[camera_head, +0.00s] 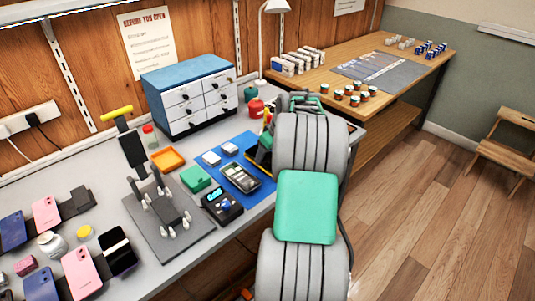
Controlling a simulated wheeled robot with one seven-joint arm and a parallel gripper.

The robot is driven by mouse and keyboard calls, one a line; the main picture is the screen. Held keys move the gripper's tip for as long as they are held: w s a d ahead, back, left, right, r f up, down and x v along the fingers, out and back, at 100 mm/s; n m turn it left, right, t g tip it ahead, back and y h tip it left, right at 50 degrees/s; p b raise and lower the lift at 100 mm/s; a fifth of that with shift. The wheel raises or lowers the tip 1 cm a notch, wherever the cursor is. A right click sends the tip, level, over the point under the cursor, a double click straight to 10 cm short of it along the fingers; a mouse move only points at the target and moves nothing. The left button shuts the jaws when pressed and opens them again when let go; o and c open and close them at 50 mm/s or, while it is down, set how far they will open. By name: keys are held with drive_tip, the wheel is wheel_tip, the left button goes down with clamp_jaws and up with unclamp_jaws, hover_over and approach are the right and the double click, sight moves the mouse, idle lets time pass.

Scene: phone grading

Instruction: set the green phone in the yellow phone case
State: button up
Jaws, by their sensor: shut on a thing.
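My arm fills the lower middle of the head view and reaches away from me over the bench edge. I cannot make out the green phone. I cannot make out a yellow phone case for certain either. A thin yellow strip (259,164) shows on the blue mat (232,146), just left of my arm, too small to identify.
An open grey device (240,177) lies on the mat. Left of it are a dark meter (222,205), a green box (196,178), an orange tray (168,158) and a press fixture (160,218). Several phones lie at the left. A blue-topped drawer cabinet (188,88) stands behind.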

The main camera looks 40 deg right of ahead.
drive_tip(key=o, duration=1.6)
drive_tip(key=shift+o, duration=0.3)
drive_tip(key=shift+o, duration=1.1)
wheel_tip(320, 180, up, 8)
drive_tip(key=p, duration=0.5)
drive_tip(key=shift+p, duration=0.3)
drive_tip(key=shift+r, duration=0.1)
